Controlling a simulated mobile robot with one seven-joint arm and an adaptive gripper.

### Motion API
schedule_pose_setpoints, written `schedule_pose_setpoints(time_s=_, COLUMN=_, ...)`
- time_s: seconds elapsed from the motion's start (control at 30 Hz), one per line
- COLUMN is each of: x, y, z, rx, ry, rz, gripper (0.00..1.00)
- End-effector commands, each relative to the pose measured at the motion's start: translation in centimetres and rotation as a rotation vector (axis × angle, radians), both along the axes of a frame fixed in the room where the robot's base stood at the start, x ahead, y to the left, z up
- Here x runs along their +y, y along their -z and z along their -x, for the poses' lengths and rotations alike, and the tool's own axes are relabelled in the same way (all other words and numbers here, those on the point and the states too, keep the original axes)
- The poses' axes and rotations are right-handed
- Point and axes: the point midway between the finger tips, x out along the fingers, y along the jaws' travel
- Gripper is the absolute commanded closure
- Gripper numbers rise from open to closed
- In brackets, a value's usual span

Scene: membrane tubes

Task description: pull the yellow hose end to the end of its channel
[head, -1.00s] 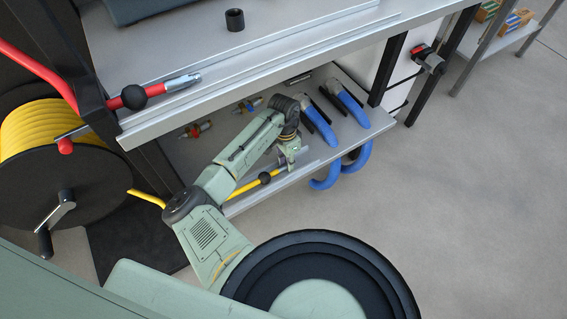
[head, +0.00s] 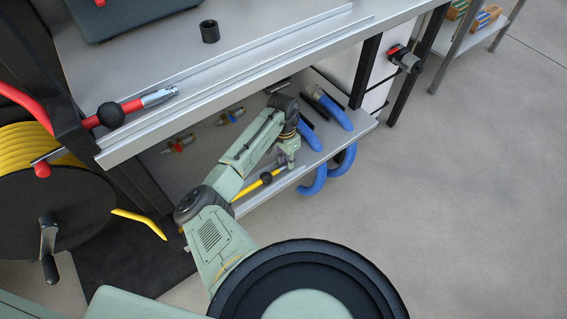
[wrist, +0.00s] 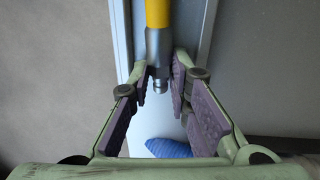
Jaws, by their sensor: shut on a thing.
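The yellow hose (head: 247,189) lies along the front of the lower shelf, with a black ball (head: 267,178) near its end. In the wrist view the yellow hose (wrist: 158,12) ends in a silver metal fitting (wrist: 158,45), lying lengthwise between the pale walls of its channel (wrist: 123,30). My gripper (wrist: 160,82) has its purple-padded fingers on either side of the fitting's tip, shut on it. In the head view my gripper (head: 288,158) is low at the shelf front; my arm partly hides the hose and channel.
Blue hoses (head: 335,112) lie just right of my gripper and loop over the shelf edge. Small fittings (head: 178,145) lie behind my arm. The upper shelf, with a red hose (head: 132,106), overhangs. A hose reel (head: 50,215) stands left. Floor at right is clear.

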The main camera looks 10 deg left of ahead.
Motion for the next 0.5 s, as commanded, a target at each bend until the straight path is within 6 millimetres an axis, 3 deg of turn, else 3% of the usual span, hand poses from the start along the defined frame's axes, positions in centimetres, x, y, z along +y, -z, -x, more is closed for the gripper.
schedule_pose_setpoints(time_s=0.47, x=-0.78, y=-0.05, z=-0.88, rx=-0.001, ry=0.001, rz=0.001, gripper=1.0)
schedule_pose_setpoints(time_s=0.5, x=-0.78, y=-0.05, z=-0.88, rx=-0.001, ry=0.001, rz=0.001, gripper=0.81)
